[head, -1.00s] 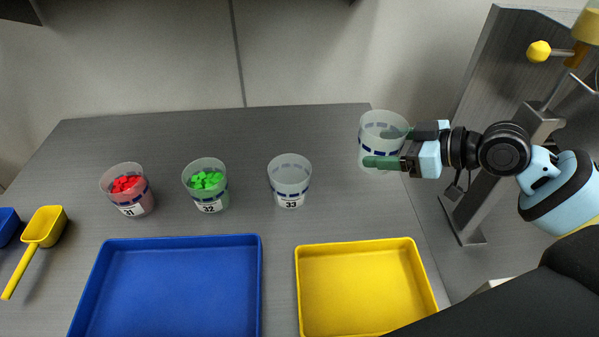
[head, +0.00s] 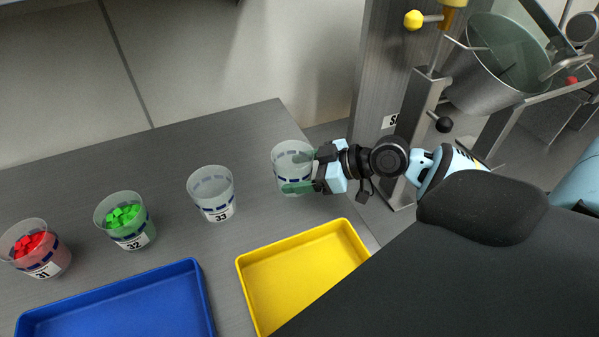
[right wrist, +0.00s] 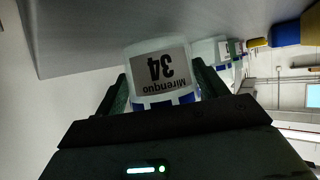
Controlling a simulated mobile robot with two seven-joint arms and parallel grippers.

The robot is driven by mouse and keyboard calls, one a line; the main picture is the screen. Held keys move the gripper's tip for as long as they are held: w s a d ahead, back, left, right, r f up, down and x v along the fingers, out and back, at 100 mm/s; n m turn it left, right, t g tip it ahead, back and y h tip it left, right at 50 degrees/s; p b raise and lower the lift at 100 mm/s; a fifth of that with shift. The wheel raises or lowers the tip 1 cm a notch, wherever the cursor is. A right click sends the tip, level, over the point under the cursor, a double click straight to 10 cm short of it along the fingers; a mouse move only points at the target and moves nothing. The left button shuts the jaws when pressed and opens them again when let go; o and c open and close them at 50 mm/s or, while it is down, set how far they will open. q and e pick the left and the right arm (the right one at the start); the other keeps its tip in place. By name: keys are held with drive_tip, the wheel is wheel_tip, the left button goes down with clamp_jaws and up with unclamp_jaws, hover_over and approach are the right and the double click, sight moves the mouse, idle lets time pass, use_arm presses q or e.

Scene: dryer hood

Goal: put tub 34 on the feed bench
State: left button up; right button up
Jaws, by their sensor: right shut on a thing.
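Tub 34 (head: 290,166) is a clear, empty-looking tub with blue marks, at the right end of the row in the head view. My right gripper (head: 304,171) is shut around it from the right, with one green finger on each side. In the right wrist view the tub (right wrist: 160,70) sits between the fingers, its label "34 Mirenquo" upside down. The tub shows over the right end of the grey bench (head: 170,160); I cannot tell whether its base touches. My left gripper is not in view.
Tubs 33 (head: 212,194), 32 (head: 125,220) with green pieces and 31 (head: 38,249) with red pieces stand to the left. A blue tray (head: 194,290) and a yellow tray (head: 300,270) lie in front. A metal drum machine (head: 490,75) stands at the right.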

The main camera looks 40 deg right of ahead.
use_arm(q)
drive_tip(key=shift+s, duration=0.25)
use_arm(e)
drive_tip(key=shift+f, duration=0.2)
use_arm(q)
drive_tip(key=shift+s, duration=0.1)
